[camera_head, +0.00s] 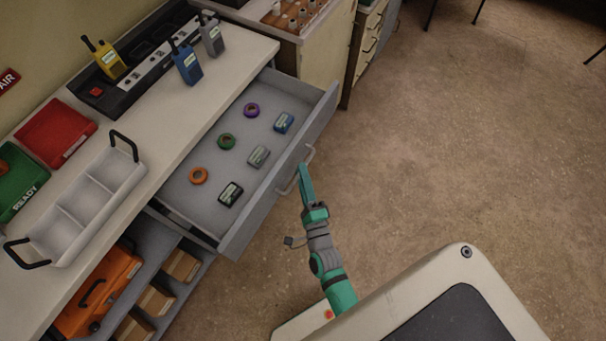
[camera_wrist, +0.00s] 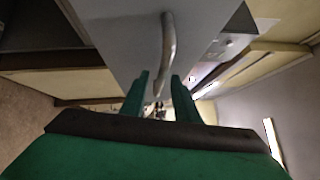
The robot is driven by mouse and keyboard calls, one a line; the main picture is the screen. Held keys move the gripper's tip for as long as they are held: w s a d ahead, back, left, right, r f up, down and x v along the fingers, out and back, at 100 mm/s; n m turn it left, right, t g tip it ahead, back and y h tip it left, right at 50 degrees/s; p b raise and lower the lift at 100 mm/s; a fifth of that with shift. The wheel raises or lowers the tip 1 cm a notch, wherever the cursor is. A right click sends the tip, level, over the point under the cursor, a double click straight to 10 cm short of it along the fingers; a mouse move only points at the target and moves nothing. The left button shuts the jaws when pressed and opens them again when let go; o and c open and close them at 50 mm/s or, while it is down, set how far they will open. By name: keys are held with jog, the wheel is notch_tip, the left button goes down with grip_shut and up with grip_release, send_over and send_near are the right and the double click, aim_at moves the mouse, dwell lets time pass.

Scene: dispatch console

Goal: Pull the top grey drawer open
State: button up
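The top grey drawer (camera_head: 245,150) stands pulled well out from under the white counter in the head view. Its front (camera_head: 285,170) carries a curved bar handle (camera_head: 309,153). My gripper (camera_head: 303,169) is at this handle, just outside the drawer front. In the wrist view, the two green fingers of my gripper (camera_wrist: 159,78) are apart, and the handle (camera_wrist: 168,40) runs down into the space between them. I see a gap beside the bar; contact with it does not show. The grey drawer front (camera_wrist: 125,35) fills the upper middle there.
The drawer holds green (camera_head: 227,141), purple (camera_head: 251,110) and orange (camera_head: 198,175) rings and several small boxes. A white tray (camera_head: 88,205) and radios stand on the counter (camera_head: 160,125). An orange case (camera_head: 100,290) sits below. The floor (camera_head: 460,130) at right is clear.

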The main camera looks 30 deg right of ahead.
jog(key=v, duration=1)
jog(key=shift+s+a, duration=0.2)
jog(key=shift+s, duration=0.2)
jog(key=s+a+r+n+g+y, duration=0.1)
jog(key=s+a+r+n, duration=0.3)
jog(key=n, duration=0.7)
jog(key=s+a+r+n+g+y, duration=0.2)
jog(key=s+a+r+n+y, duration=0.2)
jog(key=s+a+n, duration=0.4)
jog(key=shift+a+r+n, duration=0.55)
jog(key=shift+a+n, duration=1.35)
jog(key=shift+a, duration=0.95)
dwell(1.8)
